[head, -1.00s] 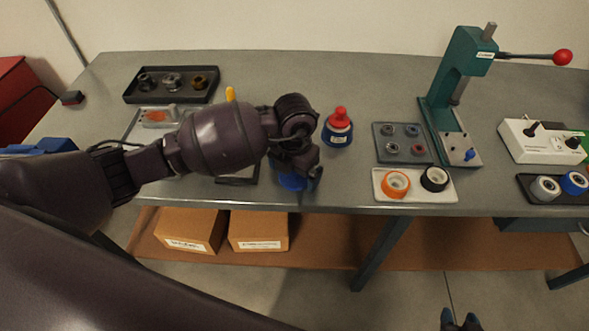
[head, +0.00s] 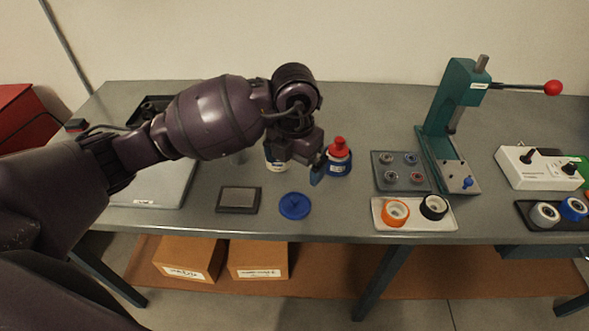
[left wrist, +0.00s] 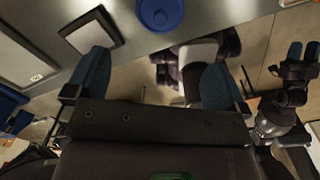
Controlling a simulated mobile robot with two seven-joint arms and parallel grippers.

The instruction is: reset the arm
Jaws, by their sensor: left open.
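My left gripper (head: 316,172) hangs above the bench, just left of the bottle with a red cap (head: 338,160). It is open and empty; in the left wrist view its two blue fingers stand wide apart (left wrist: 153,78). A round blue lid (head: 295,206) lies on the bench below it, near the front edge; it also shows in the left wrist view (left wrist: 160,12). My right gripper (left wrist: 303,54) shows at the right of the left wrist view, its two blue fingertips apart with nothing between them. It is out of the head view.
A small dark-framed pad (head: 238,199) lies left of the lid. My forearm partly hides a dark tray (head: 150,108) and a container (head: 275,160). Right of the bottle are a grey parts tray (head: 388,181), a white tray (head: 418,222) with rings, and a green press (head: 445,125).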

